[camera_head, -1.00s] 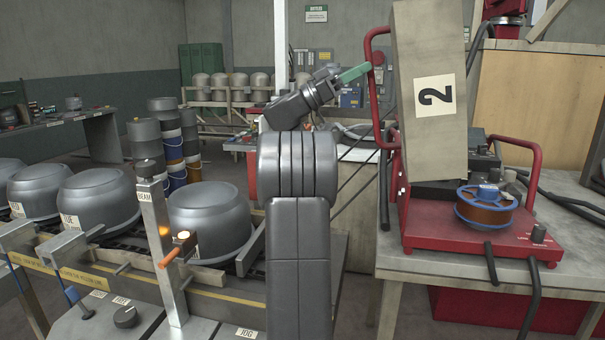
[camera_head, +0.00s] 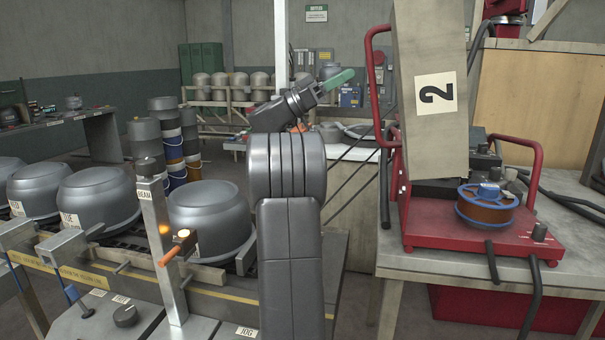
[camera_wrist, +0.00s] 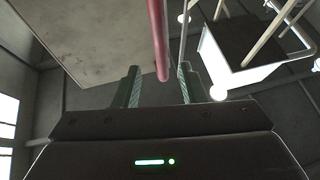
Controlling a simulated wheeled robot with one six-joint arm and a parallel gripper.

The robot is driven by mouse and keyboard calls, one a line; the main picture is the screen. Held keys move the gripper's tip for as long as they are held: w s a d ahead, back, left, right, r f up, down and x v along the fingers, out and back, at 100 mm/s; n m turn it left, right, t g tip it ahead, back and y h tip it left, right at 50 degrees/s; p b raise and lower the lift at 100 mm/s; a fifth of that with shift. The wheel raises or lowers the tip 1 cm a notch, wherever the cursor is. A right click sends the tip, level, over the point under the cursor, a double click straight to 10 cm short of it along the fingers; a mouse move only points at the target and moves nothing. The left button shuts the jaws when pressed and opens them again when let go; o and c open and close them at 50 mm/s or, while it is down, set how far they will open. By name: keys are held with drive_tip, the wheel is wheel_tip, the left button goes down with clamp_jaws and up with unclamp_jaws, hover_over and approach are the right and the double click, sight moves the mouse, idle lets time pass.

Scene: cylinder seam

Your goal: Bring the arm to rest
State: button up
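My gripper (camera_head: 338,80) has green fingers and is raised in the middle of the head view, pointing up and right. Its fingertips are just left of the red tube frame (camera_head: 368,95) in the picture. In the wrist view my gripper (camera_wrist: 160,84) has its two fingers well apart, with nothing held between them. A red bar (camera_wrist: 158,40) crosses the gap in that picture; it appears to be beyond the fingers, but its distance is hard to judge.
A tall board marked 2 (camera_head: 422,150) stands on the red machine (camera_head: 470,228) at right, with a wire spool (camera_head: 487,208). Grey cylinder halves (camera_head: 209,215) lie on the conveyor at left, behind a post (camera_head: 160,240) with a glowing orange light. Open floor lies behind.

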sight(368, 62)
drive_tip(key=p+x, duration=0.1)
drive_tip(key=x, duration=0.6)
drive_tip(key=shift+s+a+r, duration=0.1)
drive_tip(key=shift+a+r, duration=0.05)
drive_tip(key=shift+s+d+r+y+p, duration=0.15)
drive_tip(key=shift+d+r+y+p, duration=0.1)
drive_tip(key=shift+d+y+p, duration=0.4)
drive_tip(key=shift+s+d+p, duration=0.1)
drive_tip(key=shift+d+p, duration=0.25)
drive_tip(key=shift+p, duration=0.05)
